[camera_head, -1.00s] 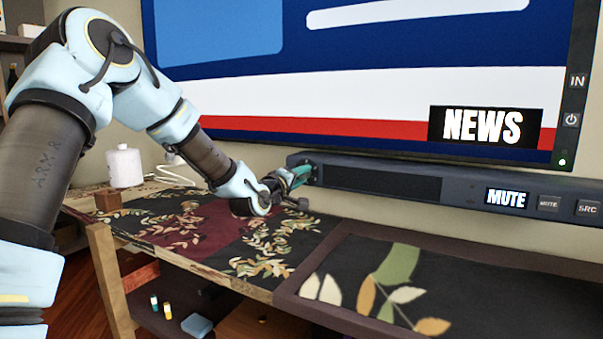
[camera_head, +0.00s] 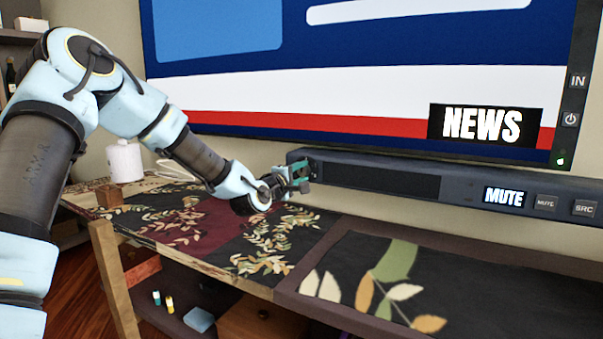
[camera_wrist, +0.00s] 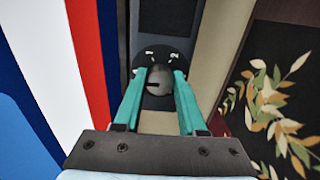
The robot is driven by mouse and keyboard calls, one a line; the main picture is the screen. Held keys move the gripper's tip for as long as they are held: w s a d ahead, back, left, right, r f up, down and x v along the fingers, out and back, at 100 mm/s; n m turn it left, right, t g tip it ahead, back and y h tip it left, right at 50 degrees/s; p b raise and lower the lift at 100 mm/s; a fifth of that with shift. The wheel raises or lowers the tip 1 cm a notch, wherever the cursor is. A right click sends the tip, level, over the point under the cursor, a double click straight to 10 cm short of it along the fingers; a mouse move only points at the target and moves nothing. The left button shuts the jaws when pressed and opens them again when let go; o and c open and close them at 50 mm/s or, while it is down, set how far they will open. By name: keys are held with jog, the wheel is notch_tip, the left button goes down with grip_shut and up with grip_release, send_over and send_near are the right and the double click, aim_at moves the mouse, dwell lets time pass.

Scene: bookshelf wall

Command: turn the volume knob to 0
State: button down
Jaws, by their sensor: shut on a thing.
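The soundbar (camera_head: 395,182) runs along the wall below the TV, and its small display reads MUTE. The volume knob (camera_wrist: 160,82) is a grey round knob with a dark line mark, on a dark dial plate at the soundbar's left end. My gripper (camera_wrist: 160,74) has its two teal fingers on either side of the knob, shut on it. In the head view my gripper (camera_head: 305,172) is at the soundbar's left end and hides the knob. White marks show on the dial plate, too small to read surely.
The TV screen (camera_head: 350,90) showing NEWS is just above the soundbar. A patterned cabinet top (camera_head: 180,225) lies below my arm, with a white canister (camera_head: 124,163) and a small brown block (camera_head: 109,196) at its left. The cabinet top at right is clear.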

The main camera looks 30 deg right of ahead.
jog(key=shift+s+f, duration=0.1)
jog(key=shift+c, duration=2.4)
grip_release()
jog(key=v, duration=1)
jog(key=shift+s+a, duration=0.15)
jog(key=shift+a, duration=0.2)
